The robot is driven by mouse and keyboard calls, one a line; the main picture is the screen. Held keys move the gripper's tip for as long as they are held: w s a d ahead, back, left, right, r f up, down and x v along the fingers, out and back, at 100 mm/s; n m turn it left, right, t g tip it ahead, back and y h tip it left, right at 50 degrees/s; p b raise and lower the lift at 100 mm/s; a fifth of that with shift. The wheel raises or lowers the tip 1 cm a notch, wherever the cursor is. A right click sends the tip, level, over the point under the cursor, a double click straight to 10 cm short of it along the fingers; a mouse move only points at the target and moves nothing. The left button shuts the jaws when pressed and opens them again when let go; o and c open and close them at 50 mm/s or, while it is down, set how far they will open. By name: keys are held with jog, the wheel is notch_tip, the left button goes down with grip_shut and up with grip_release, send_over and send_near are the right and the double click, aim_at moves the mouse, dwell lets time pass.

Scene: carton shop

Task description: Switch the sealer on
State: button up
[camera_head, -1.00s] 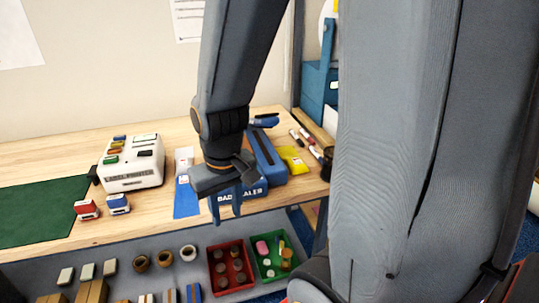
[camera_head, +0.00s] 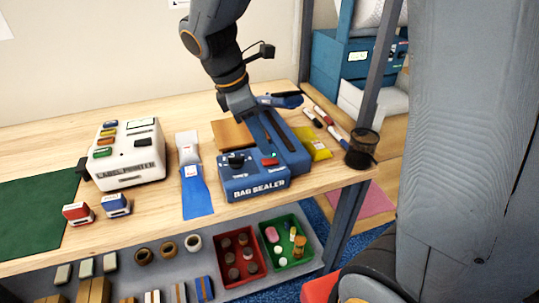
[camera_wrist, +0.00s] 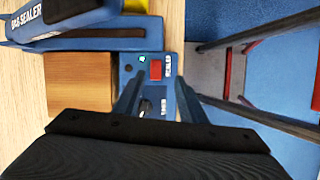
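The blue bag sealer (camera_head: 255,188) stands near the table's front edge in the head view. Its top carries a black dial (camera_head: 236,159), a red switch (camera_head: 269,161) and a small green spot beside the switch. The wrist view shows the red switch (camera_wrist: 155,69), the green spot (camera_wrist: 142,58) and part of the dial (camera_wrist: 145,106). My gripper (camera_wrist: 160,84) is open and empty there, its two fingers apart on either side of the control panel. In the head view my gripper is above the sealer's back part; its fingertips are hard to make out.
A white label printer (camera_head: 130,155) stands left of the sealer, with a blue sheet (camera_head: 196,192) between them. A brown block (camera_head: 232,134) is behind the sealer.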

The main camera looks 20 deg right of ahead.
aim_at(275, 161)
jog(key=shift+n+h, duration=0.3)
jog(key=shift+n, duration=0.4)
jog(key=x, duration=0.7)
jog(key=shift+w+p, duration=0.4)
grip_shut()
jog(key=shift+s+d+r+p, duration=0.1)
jog(key=shift+r+p, duration=0.05)
jog(key=shift+p, duration=0.75)
jog(key=shift+d+y+p, duration=0.1)
jog(key=shift+y+p, duration=0.35)
jog(key=shift+y, duration=0.05)
jog(key=shift+y+p, duration=0.3)
jog(key=shift+p, duration=0.45)
